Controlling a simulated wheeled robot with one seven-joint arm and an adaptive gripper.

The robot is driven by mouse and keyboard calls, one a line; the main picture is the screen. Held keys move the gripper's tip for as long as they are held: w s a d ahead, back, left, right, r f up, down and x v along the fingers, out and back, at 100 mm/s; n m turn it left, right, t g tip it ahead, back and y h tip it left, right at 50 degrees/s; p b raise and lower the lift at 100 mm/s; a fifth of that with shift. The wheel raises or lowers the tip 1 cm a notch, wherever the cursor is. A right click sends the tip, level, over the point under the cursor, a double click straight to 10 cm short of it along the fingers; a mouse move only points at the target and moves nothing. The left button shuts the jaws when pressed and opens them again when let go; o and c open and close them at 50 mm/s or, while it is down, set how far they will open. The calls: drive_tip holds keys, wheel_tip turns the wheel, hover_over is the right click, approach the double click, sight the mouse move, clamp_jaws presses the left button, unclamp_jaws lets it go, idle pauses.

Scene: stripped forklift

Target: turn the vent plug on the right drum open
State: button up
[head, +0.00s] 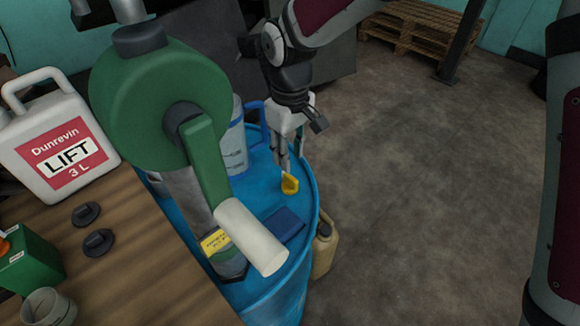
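A yellow vent plug (289,185) with a raised grip stands on the top of the blue drum (308,215), near its right rim. My gripper (284,168) points down from above, with its fingertips at the plug's upper end. The fingers look close together, but I cannot tell whether they are shut on the plug or only beside it. A large green hand pump (160,90) with a pale handle (250,237) rises in front of the drum's left part and hides much of it. Only one drum is clearly visible.
A dark blue flat object (283,224) and a clear blue-tinted container (236,140) are on the drum. A tan jug (325,248) stands beside it. The wooden bench (150,275) holds a white LIFT canister (58,140) and black caps (98,242). Floor at right is clear.

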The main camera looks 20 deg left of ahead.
drive_tip(key=shift+r, duration=1.95)
